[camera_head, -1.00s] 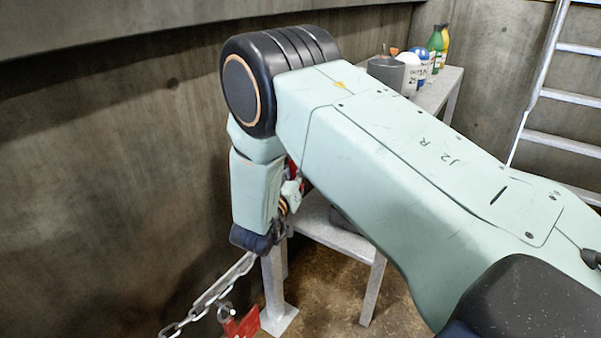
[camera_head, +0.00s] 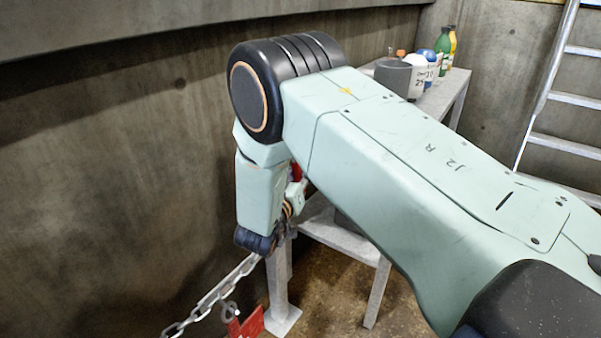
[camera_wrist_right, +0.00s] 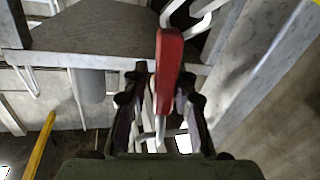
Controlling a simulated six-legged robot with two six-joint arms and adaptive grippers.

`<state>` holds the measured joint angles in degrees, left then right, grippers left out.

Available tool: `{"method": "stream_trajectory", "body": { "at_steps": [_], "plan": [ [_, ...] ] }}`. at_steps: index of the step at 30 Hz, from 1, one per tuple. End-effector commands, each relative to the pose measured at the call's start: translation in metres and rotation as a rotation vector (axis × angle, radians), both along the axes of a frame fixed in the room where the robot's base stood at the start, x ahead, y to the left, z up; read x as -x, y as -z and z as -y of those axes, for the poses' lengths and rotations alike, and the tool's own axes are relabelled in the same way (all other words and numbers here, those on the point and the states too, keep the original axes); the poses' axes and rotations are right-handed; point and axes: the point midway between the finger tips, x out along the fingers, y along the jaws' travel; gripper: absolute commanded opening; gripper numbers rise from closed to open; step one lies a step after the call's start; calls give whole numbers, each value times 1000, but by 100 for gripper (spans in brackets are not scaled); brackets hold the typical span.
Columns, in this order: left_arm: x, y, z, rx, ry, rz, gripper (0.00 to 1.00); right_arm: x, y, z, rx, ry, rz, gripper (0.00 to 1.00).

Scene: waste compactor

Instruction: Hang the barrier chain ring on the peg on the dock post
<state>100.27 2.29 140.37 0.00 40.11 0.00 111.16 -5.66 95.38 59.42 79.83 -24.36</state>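The barrier chain (camera_head: 205,308) rises from the lower left of the head view to my right wrist, with a red tag (camera_head: 247,323) hanging from it. A grey metal post (camera_head: 279,292) on a base plate, probably the dock post, stands just behind the wrist. Its top and any peg are hidden. My left gripper is not in view.
A grey bench (camera_head: 340,238) stands behind the post. A further shelf (camera_head: 440,95) carries several bottles and a grey container (camera_head: 393,77). A ladder (camera_head: 565,146) leans at the right. A concrete wall (camera_head: 100,170) runs close along the left.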

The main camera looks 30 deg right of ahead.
Motion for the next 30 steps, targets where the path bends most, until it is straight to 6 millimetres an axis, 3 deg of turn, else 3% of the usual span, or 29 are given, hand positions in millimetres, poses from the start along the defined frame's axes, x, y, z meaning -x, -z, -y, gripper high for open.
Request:
{"method": "stream_trajectory", "body": {
  "at_steps": [5,14,30],
  "plan": [
    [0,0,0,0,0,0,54,0,0,0,-1,0,-1,44],
    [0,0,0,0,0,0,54,1,1,-1,-1,0,-3,44],
    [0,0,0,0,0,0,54,41,0,-56,1,-3,-1,44]
  ]
}}
